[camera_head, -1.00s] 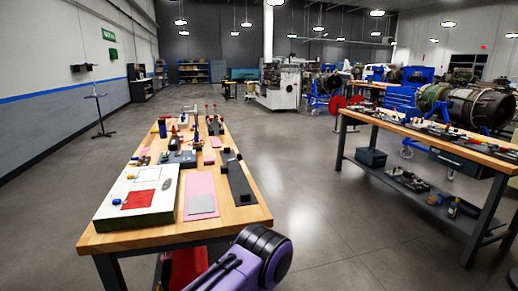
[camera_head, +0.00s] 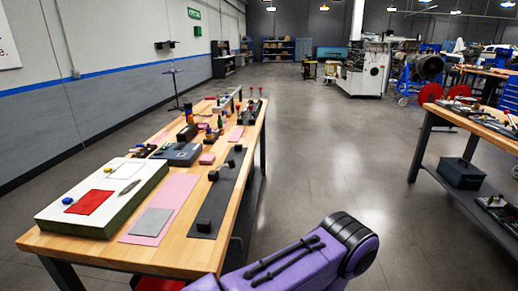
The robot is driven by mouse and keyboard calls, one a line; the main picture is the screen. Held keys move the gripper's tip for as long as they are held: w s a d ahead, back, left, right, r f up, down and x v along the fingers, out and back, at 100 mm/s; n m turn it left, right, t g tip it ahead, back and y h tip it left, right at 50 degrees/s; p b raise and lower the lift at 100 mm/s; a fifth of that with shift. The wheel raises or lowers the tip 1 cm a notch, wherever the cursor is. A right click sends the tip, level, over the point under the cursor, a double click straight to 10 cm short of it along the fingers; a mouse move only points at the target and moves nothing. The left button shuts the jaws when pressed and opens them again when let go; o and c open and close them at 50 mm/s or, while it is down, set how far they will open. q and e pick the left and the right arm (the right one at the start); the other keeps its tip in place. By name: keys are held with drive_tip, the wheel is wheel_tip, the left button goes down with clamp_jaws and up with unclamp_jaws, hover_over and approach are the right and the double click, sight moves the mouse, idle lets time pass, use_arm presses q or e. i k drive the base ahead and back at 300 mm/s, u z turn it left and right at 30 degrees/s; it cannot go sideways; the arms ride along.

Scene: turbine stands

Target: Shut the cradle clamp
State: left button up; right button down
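No cradle clamp can be made out for certain. A turbine engine (camera_head: 426,68) sits on a blue wheeled stand (camera_head: 408,88) at the far right; any clamp on it is too small to tell. One of my purple arms shows at the bottom centre, in front of the near wooden table (camera_head: 190,254). Neither gripper's fingers are in view.
The near table holds a white-topped box (camera_head: 60,205), a pink mat (camera_head: 178,195), a dark strip with black blocks (camera_head: 222,190) and a grey case (camera_head: 178,153). A second workbench (camera_head: 434,116) stands at right. Open floor (camera_head: 330,160) lies between them.

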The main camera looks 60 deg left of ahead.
sight(231, 163)
drive_tip(key=i, duration=0.1)
drive_tip(key=u, duration=1.6)
